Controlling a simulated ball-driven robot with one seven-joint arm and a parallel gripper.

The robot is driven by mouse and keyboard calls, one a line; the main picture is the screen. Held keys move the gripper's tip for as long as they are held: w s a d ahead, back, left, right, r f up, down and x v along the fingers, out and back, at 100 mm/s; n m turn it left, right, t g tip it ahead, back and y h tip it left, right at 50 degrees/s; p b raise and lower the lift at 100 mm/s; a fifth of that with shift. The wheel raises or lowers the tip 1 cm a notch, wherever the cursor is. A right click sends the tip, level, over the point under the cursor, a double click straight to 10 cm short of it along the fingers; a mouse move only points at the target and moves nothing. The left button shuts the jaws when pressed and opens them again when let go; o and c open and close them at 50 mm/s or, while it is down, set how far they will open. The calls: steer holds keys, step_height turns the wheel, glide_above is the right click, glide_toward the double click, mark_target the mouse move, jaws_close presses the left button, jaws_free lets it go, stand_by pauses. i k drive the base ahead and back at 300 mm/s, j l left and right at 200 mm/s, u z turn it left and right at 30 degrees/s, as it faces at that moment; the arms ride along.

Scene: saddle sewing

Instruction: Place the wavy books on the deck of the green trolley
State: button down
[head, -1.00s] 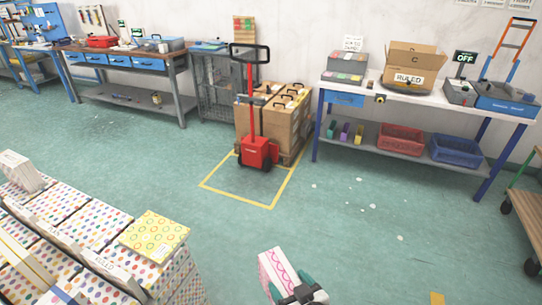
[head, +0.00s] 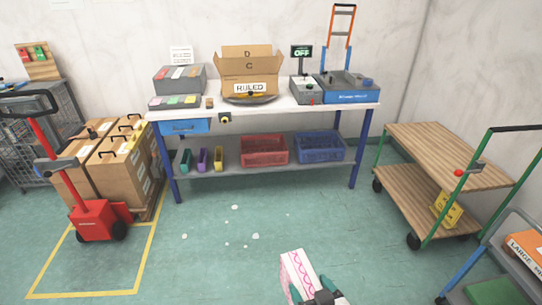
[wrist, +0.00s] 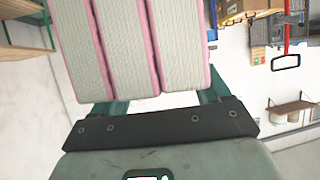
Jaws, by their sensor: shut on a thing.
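My gripper (head: 316,294) is at the bottom of the head view, shut on the wavy books (head: 296,272), white with a pink wavy pattern. The wrist view shows several page edges side by side as three pink-edged books (wrist: 145,45) between the teal fingers. The green trolley (head: 445,152) stands to the right in the head view, beyond my gripper. It has a green frame, a bare wooden top deck and a lower wooden shelf. The held books are well apart from it.
A yellow item (head: 446,208) sits on the trolley's lower shelf. A workbench (head: 285,112) with boxes and crates stands along the back wall. A red pallet truck (head: 92,216) with cartons is at left. Another cart (head: 515,255) is at lower right.

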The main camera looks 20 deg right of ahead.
mark_target(449, 155)
steer(key=i+z, duration=0.25)
steer(key=i, duration=0.3)
steer(key=i+z, duration=0.25)
steer(key=i, duration=0.35)
steer(key=i+z, duration=0.3)
steer(key=i, duration=0.25)
steer(key=i+z, duration=0.25)
steer(key=i, duration=0.35)
steer(key=i+z, duration=0.35)
steer(key=i+j+z, duration=0.35)
steer(key=i, duration=0.2)
steer(key=i+j+z, duration=0.35)
steer(key=i+l, duration=0.1)
